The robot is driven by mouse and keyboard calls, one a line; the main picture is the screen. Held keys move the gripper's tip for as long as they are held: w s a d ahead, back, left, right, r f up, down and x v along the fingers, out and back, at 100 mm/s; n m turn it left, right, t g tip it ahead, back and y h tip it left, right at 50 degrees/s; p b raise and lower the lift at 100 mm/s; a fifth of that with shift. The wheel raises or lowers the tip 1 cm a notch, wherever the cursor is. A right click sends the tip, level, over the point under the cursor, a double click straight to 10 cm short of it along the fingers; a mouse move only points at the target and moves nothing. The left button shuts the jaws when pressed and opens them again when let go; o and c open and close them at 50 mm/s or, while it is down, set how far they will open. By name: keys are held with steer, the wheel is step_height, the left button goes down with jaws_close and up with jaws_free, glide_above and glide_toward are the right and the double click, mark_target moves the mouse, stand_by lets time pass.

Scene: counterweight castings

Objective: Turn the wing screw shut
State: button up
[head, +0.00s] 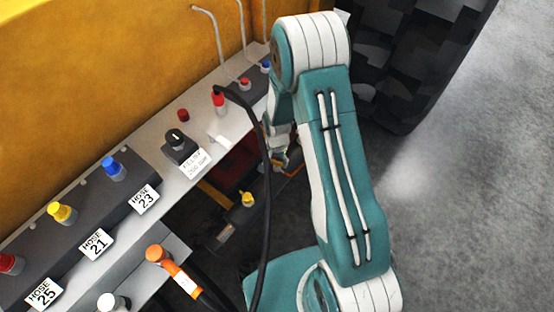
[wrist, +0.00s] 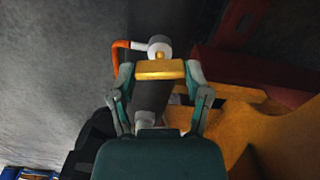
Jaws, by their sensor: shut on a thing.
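The yellow wing screw (wrist: 160,69) lies crosswise between the fingertips of my gripper (wrist: 159,73) in the wrist view. The fingers press on its two ends. A grey round end with a bent orange piece (wrist: 121,54) shows just beyond it. In the head view my gripper (head: 281,160) is low beside the grey ledge, partly behind a black hose, and its grip is too small to make out there. The screw's thread is hidden.
A black hose (head: 266,170) hangs from a red fitting in front of my gripper. The grey ledge (head: 222,121) carries a black knob (head: 177,140) and coloured caps. An orange-ended hose (head: 160,256) is at the lower left. Open floor (head: 465,170) lies to the right.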

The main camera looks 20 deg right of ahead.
mark_target(276, 161)
steer(key=shift+s+f+m, duration=0.1)
steer(key=shift+s+m, duration=0.05)
steer(key=shift+m, duration=0.95)
steer(key=o, duration=1.2)
steer(key=shift+a, duration=0.1)
steer(key=shift+c, duration=0.2)
steer(key=shift+r, duration=0.45)
step_height(276, 161, up, 11)
steer(key=shift+a, duration=0.1)
